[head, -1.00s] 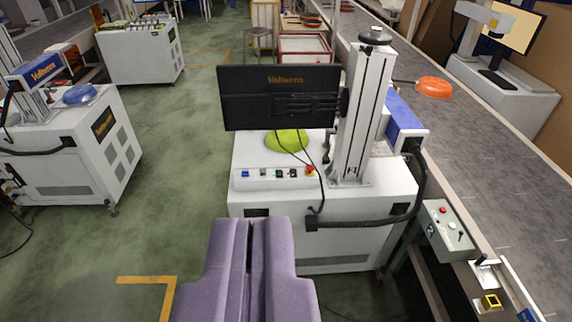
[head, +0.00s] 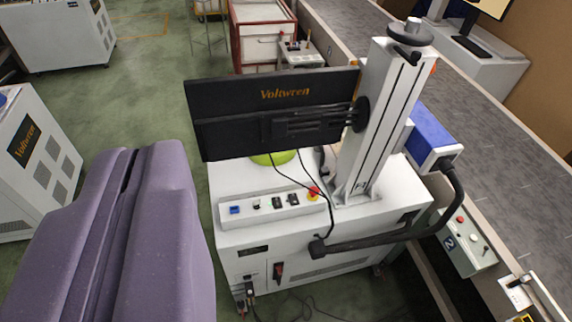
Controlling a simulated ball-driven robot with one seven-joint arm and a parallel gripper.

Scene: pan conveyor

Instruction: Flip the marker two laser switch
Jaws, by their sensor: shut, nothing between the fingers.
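The laser marker (head: 325,228) is a white cabinet with a black Voltwren monitor, a tall column and a blue laser head (head: 430,140). A sloped switch panel (head: 265,220) on its near top edge carries a blue button (head: 235,210), several small dark or green-lit switches (head: 277,202) and a red emergency button (head: 313,192). Their labels are too small to read, so I cannot tell which is the laser switch. My purple gripper (head: 152,150) is shut and empty, left of the panel and apart from it. It covers the lower left of the picture.
A conveyor (head: 430,80) runs along the right side. A grey control box (head: 466,242) marked 2 is fixed to its edge. A black hose and loose cables hang by the marker.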

